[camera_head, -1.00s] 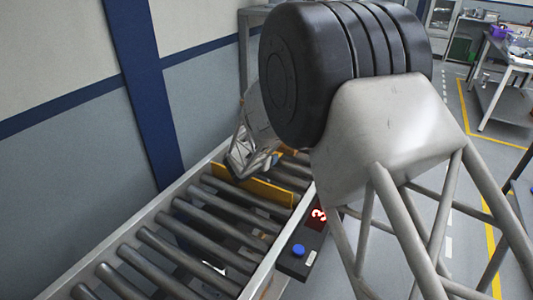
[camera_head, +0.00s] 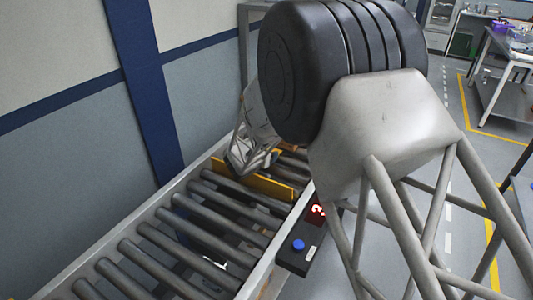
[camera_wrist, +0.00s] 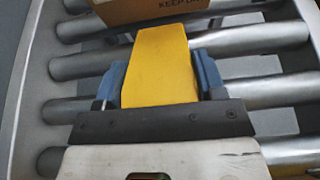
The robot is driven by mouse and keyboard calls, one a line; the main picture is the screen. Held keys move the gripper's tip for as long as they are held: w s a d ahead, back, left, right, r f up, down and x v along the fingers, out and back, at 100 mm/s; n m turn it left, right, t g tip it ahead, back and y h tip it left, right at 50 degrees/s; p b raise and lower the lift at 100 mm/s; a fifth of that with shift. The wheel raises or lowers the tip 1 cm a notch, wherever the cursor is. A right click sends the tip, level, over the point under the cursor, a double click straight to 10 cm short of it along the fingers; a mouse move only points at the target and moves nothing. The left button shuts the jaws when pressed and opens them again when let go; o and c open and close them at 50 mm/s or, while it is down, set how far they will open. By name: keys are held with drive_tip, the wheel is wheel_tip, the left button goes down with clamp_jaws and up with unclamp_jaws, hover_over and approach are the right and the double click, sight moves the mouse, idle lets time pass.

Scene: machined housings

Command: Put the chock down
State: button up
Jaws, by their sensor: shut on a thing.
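The chock is a yellow wedge-shaped block (camera_wrist: 160,55) in the wrist view. My gripper (camera_wrist: 161,82) is shut on it, with a blue finger against each side. The chock is over the roller conveyor (camera_wrist: 75,67), its far end close to a cardboard box (camera_wrist: 150,10). I cannot tell whether its underside touches the rollers. In the head view my gripper is low over the far part of the conveyor (camera_head: 200,235), largely hidden behind my arm, and I cannot make out the chock for certain there.
A yellow bar (camera_head: 262,188) lies across the rollers in the head view, on the near side of my gripper. A control box with a blue button (camera_head: 298,245) and red display is fixed to the conveyor's right side. A wall stands at left. The nearer rollers are empty.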

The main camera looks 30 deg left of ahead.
drive_tip(key=shift+f, duration=0.35)
drive_tip(key=o, duration=1.1)
drive_tip(key=shift+r, duration=1.1)
wheel_tip(320, 180, up, 6)
drive_tip(key=shift+f, duration=0.15)
drive_tip(key=shift+w+d+f+m+h, duration=0.2)
drive_tip(key=shift+w+d+m+h, duration=0.2)
drive_tip(key=shift+w+d, duration=3)
drive_tip(key=shift+w+d+f+m+h, duration=0.3)
drive_tip(key=shift+w+d, duration=1.4)
drive_tip(key=shift+d, duration=3.25)
drive_tip(key=shift+w+d+f+m+h, duration=0.1)
drive_tip(key=shift+w+d+m+h, duration=0.4)
drive_tip(key=shift+w+d, duration=2.9)
drive_tip(key=shift+s+d, duration=0.8)
drive_tip(key=shift+s, duration=0.05)
